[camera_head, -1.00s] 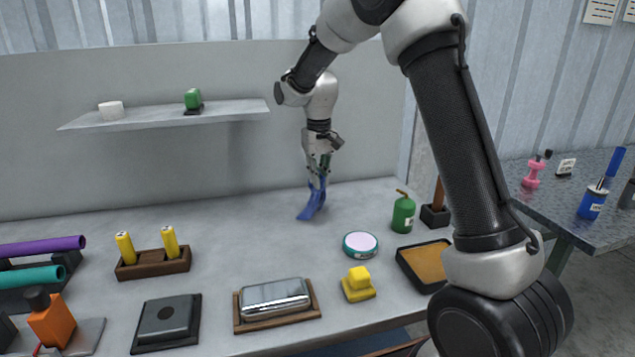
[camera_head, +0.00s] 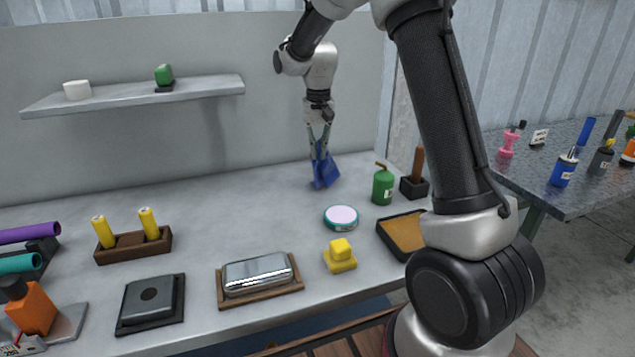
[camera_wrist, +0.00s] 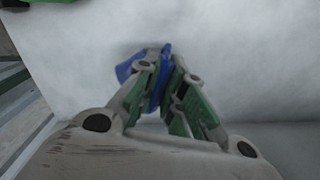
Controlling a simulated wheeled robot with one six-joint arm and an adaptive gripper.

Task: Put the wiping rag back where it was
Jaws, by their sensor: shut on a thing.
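The wiping rag (camera_head: 325,174) is a blue cloth. It hangs from my gripper (camera_head: 319,146) at the back of the grey bench in the head view. My gripper points down and is shut on the rag's upper part. The rag's lower end is at or just above the bench top; I cannot tell whether it touches. In the wrist view the blue rag (camera_wrist: 128,68) shows between and beyond the fingers of my gripper (camera_wrist: 162,75), which hide part of it.
Right of the rag stand a green bottle (camera_head: 383,186) and a brush holder (camera_head: 413,187). A round tin (camera_head: 341,217), a yellow block (camera_head: 340,255) and a shallow tray (camera_head: 391,245) lie nearer. A wall shelf (camera_head: 140,96) is at left. The bench left of the rag is clear.

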